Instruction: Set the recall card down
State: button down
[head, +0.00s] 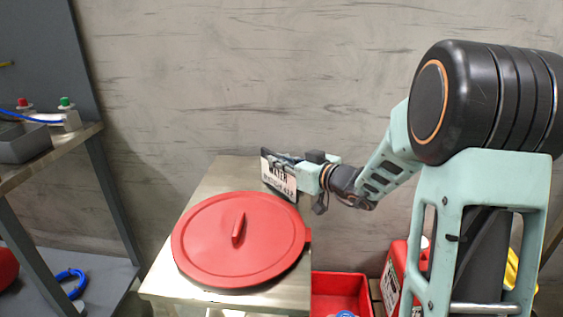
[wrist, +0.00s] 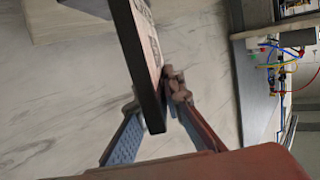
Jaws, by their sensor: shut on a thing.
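The recall card (head: 278,178) is a white panel with black lettering, upright and slightly tilted, above the far right part of a metal table (head: 212,185). My gripper (head: 296,172) is shut on the card from its right side. In the wrist view the card (wrist: 140,62) shows nearly edge-on as a dark slab between the fingers of my gripper (wrist: 160,118). In the head view, I cannot tell whether the card's lower edge touches the table.
A large round red lid (head: 210,240) with a raised handle covers most of the table, just in front of the card. A red bin (head: 342,290) stands low at the right. A shelf (head: 88,130) with a grey box (head: 22,145) is at the left.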

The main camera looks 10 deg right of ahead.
jog(key=shift+f, duration=0.15)
jog(key=c, duration=2.1)
grip_release()
